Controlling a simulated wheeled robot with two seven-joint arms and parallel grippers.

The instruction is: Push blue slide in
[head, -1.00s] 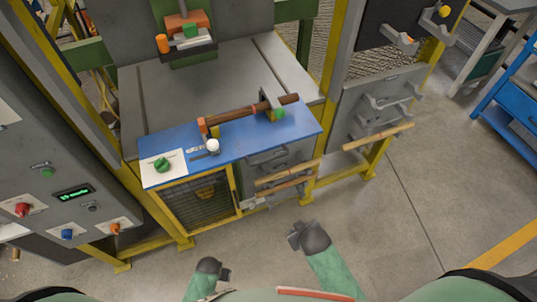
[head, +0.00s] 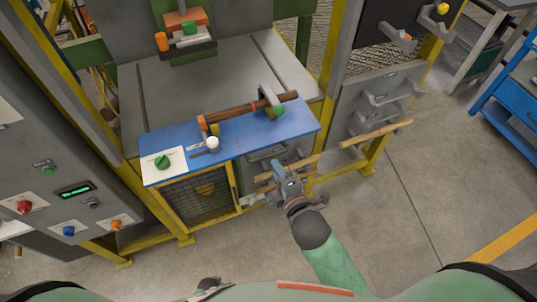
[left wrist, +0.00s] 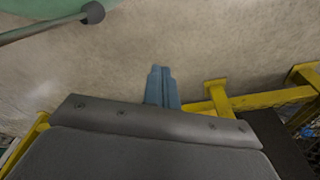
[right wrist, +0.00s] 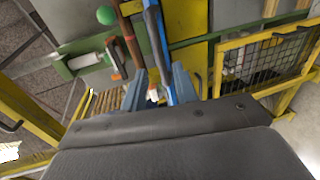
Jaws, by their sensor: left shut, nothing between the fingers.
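A small blue block (head: 69,231), which may be the blue slide, sits on a pale plate low on the grey control panel at the left. I cannot tell how far it stands out. My right gripper (head: 280,168) is in front of the blue bench's lower front, close to the wooden rods, far right of the blue block. Its fingers stand apart in the right wrist view (right wrist: 160,85), with nothing clearly between them. My left gripper (left wrist: 160,72) is shut and empty, pointing over bare floor in its wrist view. The head view barely shows the left arm at the bottom edge.
A red knob (head: 24,207) and an orange knob (head: 116,224) flank the blue block. The blue bench top (head: 240,138) carries a dark wooden rod (head: 235,112), a green knob (head: 162,161) and a white knob. Grey floor is open at the right.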

